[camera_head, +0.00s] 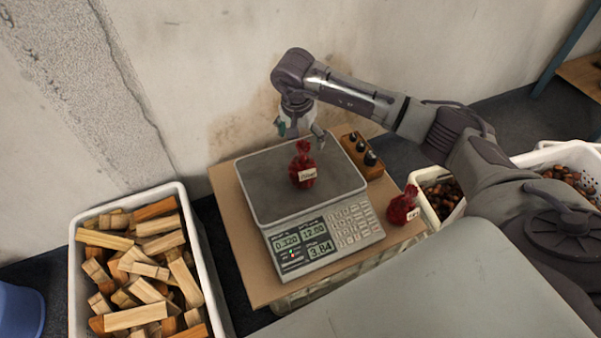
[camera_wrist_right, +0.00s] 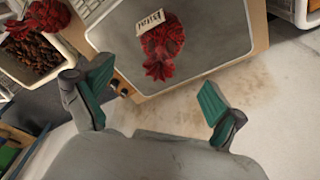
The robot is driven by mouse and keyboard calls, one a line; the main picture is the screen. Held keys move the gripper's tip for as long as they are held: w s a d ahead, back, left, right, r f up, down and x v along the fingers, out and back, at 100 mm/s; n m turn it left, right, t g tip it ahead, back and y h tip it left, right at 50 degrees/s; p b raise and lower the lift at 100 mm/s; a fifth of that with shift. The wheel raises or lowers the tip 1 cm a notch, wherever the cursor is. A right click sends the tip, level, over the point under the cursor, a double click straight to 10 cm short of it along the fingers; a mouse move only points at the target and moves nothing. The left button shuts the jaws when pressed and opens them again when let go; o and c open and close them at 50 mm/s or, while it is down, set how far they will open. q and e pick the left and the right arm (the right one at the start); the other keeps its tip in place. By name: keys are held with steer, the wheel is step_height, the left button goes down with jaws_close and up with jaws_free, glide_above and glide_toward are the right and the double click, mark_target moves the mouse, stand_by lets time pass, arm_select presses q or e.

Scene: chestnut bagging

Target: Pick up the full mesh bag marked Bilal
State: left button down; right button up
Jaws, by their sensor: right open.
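A full red mesh bag (camera_head: 302,166) with a white tag stands on the scale's pan (camera_head: 260,185). The tag's writing is too small to read in the head view. The right wrist view also shows this bag (camera_wrist_right: 163,45), its gathered neck toward my gripper. My right gripper (camera_head: 302,134) is open, just above and behind the bag's neck, apart from it; its green-padded fingers (camera_wrist_right: 155,104) show spread in the wrist view. A second red mesh bag (camera_head: 402,207) with a white tag sits at the table's right edge. My left gripper is not in view.
The scale (camera_head: 324,235) stands on a small table (camera_head: 232,208) and reads 0.320. A wooden block with dark-topped weights (camera_head: 362,157) is right of the pan. A white crate of chestnuts (camera_head: 428,213) stands right, a crate of wood pieces (camera_head: 72,270) left. The wall is close behind.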

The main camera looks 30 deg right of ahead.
mark_target(302, 147)
steer(key=f, duration=0.4)
steer(key=shift+w+d, duration=0.25)
steer(key=shift+w+d+f+b, duration=0.1)
steer(key=shift+f+b, duration=0.25)
steer(key=shift+f, duration=0.25)
steer(key=shift+w+d+f+b, duration=0.1)
steer(key=shift+f+b, duration=0.2)
steer(key=shift+f, duration=0.3)
steer(key=shift+w+d+f, duration=0.1)
steer(key=shift+f, duration=0.5)
steer(key=shift+w+d+f, duration=0.1)
steer(key=shift+f, duration=0.5)
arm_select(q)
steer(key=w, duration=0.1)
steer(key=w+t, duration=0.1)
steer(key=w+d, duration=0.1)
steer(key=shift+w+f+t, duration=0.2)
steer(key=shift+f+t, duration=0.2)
arm_select(e)
jaws_close()
